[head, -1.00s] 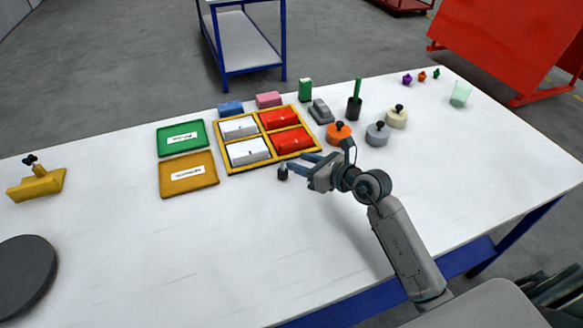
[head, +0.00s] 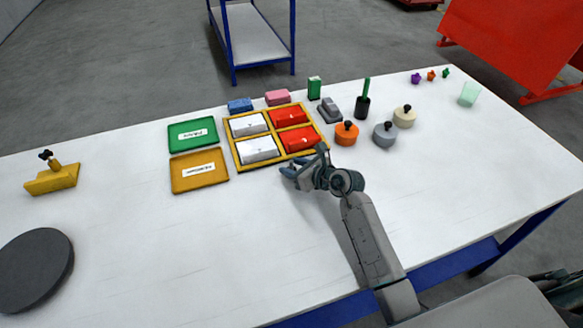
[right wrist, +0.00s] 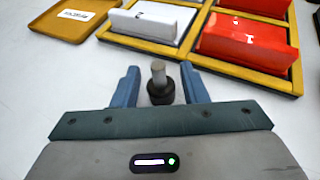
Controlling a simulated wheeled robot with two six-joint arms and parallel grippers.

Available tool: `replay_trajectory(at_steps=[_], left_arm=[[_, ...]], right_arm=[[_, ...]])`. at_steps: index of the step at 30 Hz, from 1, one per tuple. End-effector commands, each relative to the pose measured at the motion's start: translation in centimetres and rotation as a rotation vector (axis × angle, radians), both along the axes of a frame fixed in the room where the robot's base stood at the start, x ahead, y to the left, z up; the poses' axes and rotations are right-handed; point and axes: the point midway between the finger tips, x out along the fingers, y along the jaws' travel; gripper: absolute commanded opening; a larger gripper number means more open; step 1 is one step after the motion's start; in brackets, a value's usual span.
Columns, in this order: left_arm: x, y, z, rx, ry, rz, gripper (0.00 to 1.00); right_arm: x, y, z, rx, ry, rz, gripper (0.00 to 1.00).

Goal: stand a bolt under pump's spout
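A bolt with a dark head and a grey shank (right wrist: 159,78) stands upright on the table in the right wrist view, head down. My right gripper (right wrist: 160,70) is open, with one blue finger on each side of the bolt and small gaps visible. In the head view the right gripper (head: 287,178) is low over the table in front of the yellow-framed tray, and the bolt is largely hidden there. A yellow fixture with a post and black knob (head: 55,180), at the far left, may be the pump; its spout is too small to make out. My left gripper is out of view.
The divided tray (head: 239,153) holds white and red blocks. Green (head: 192,146) and ochre (head: 180,185) trays lie left of it. Knobbed discs, including an orange one (head: 346,135), stand to the right. A dark round disc (head: 35,268) lies front left. The front middle of the table is clear.

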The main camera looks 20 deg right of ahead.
Motion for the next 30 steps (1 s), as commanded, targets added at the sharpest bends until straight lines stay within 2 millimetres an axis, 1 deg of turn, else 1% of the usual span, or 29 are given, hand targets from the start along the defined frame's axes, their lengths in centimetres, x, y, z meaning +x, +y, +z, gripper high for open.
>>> replay_trajectory(at_steps=[3,10,11,15,16,17,18,26,30], left_arm=[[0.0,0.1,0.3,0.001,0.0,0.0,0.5],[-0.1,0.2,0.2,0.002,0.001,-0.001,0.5],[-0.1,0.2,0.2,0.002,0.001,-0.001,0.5],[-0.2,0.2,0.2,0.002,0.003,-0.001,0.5],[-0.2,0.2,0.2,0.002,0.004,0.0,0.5],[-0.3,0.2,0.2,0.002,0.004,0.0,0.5],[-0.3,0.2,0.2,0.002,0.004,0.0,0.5],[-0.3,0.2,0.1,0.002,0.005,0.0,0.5],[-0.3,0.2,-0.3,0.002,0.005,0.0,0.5]], right_arm=[[0.7,0.4,-0.3,0.0,0.001,0.001,0.4],[0.8,0.5,-0.4,-0.001,0.0,0.0,0.4],[0.8,0.5,-0.4,-0.001,0.0,0.0,0.38],[0.8,0.5,-0.4,-0.001,0.0,0.0,0.1],[0.8,0.5,-0.4,-0.001,0.0,0.0,0.06],[0.8,0.4,-0.4,-0.001,0.0,0.0,0.06],[0.8,0.4,-0.4,-0.001,0.0,0.0,0.02],[0.8,0.4,-0.2,-0.002,-0.001,0.001,0.02],[0.8,0.4,0.7,-0.001,-0.004,0.001,0.02]])
